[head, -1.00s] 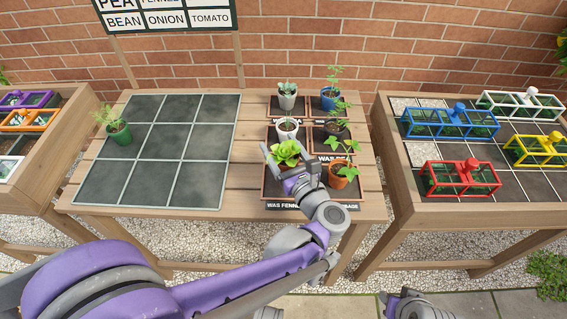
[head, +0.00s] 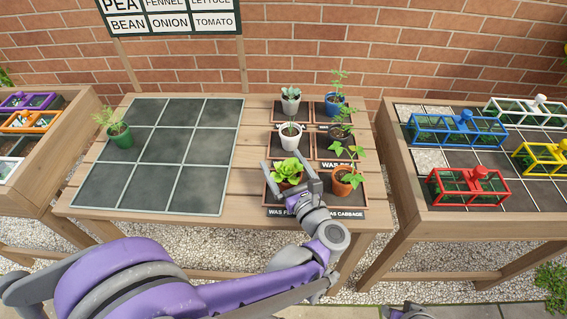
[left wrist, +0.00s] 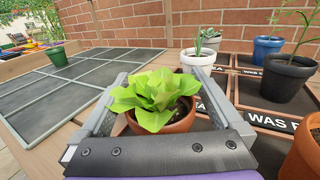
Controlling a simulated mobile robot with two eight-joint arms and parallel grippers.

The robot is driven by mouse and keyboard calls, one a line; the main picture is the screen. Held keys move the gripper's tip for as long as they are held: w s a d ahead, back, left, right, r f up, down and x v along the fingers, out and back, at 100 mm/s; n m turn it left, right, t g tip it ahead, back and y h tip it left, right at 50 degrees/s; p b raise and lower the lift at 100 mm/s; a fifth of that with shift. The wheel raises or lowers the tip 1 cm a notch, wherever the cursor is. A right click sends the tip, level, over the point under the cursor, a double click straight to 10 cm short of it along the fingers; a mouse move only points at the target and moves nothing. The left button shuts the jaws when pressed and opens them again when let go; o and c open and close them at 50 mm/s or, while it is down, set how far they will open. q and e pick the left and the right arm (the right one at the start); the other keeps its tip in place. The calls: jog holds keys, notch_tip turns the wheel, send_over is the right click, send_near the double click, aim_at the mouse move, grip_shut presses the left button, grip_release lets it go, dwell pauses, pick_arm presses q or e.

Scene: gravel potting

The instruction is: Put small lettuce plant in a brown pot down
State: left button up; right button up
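The small lettuce plant (head: 288,167) has bright green leaves and sits in a brown pot (head: 290,185). It stands upright on the front left square tray (head: 272,198) of the labelled group on the table. In the left wrist view the lettuce (left wrist: 155,98) and its pot (left wrist: 178,122) are between the fingers. My left gripper (head: 291,177) has one finger on each side of the pot, with narrow gaps showing, so it looks open. The pot's base is hidden by the gripper. My right gripper (head: 407,311) barely shows at the bottom edge; its fingers cannot be made out.
An orange pot (head: 345,182) with a leafy plant stands close right of the gripper. A white pot (head: 290,138) stands just behind the lettuce. More potted plants stand further back. The grey tiled area (head: 165,152) at left is clear except for a green pot (head: 120,138).

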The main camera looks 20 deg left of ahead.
pick_arm(q)
jog(key=shift+r, duration=0.15)
jog(key=shift+s+d, duration=0.2)
jog(key=p+v, duration=0.1)
jog(key=v, duration=1)
jog(key=shift+s+d, duration=0.15)
